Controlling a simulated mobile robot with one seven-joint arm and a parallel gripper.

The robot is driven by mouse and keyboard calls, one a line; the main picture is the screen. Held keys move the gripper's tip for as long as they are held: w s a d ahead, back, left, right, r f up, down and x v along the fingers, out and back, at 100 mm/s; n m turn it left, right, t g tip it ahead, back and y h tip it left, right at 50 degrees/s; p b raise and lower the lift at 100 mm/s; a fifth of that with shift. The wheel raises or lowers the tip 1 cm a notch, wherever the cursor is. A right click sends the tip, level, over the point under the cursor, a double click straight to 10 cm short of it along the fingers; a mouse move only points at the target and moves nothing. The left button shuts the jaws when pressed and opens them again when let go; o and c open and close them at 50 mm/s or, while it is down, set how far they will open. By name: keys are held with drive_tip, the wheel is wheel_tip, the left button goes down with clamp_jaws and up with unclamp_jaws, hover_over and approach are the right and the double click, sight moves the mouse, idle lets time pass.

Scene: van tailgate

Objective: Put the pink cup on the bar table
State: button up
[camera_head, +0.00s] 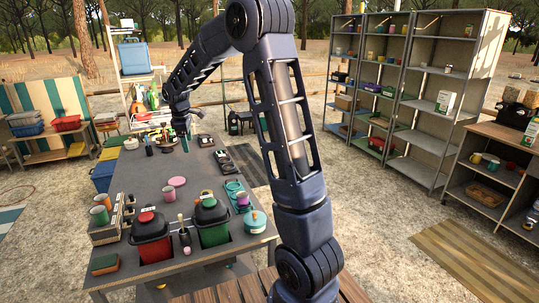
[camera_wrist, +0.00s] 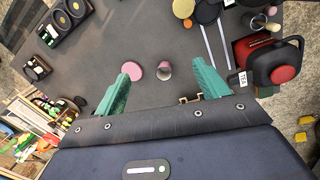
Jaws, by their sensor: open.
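A pink cup (camera_head: 168,193) stands on the dark grey table (camera_head: 145,182) beside a flat pink disc (camera_head: 177,181). In the wrist view a pinkish cup (camera_wrist: 164,70), seen from above, shows beside a pink disc (camera_wrist: 135,71) and appears to be the same cup. My gripper (camera_head: 186,133) is over the table's far part, beyond the cup. In the wrist view its teal fingers (camera_wrist: 164,85) are spread and empty, with the cup in the gap between them in the picture, apart from both. I cannot tell for certain which surface is the bar table.
A red-lidded container (camera_head: 152,237) and a green-lidded one (camera_head: 211,221) stand near the table's front. Other cups (camera_head: 102,200) are at the left edge, and a teal pot (camera_head: 255,222) is at the right. Shelves (camera_head: 425,140) and a wooden counter (camera_head: 508,133) stand to the right.

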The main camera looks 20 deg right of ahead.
drive_tip(key=s+d+r+m, duration=0.2)
drive_tip(key=s+d+r, duration=0.15)
drive_tip(key=s, duration=0.25)
drive_tip(key=s+d+r+m+t, duration=0.1)
drive_tip(key=s+d+r+m, duration=0.2)
drive_tip(key=s+d, duration=0.25)
drive_tip(key=s+d+r+m, duration=0.2)
drive_tip(key=s+d+r, duration=0.15)
drive_tip(key=s, duration=0.35)
drive_tip(key=s+d+f+m+t, duration=0.1)
drive_tip(key=s+d+m, duration=0.3)
drive_tip(key=s, duration=0.5)
drive_tip(key=s+d+f+m+t, duration=0.1)
drive_tip(key=s+d+m, duration=0.2)
drive_tip(key=s, duration=0.7)
drive_tip(key=shift+s+d+f+m+y, duration=0.3)
drive_tip(key=shift+d+m+y, duration=0.1)
drive_tip(key=shift+m, duration=0.1)
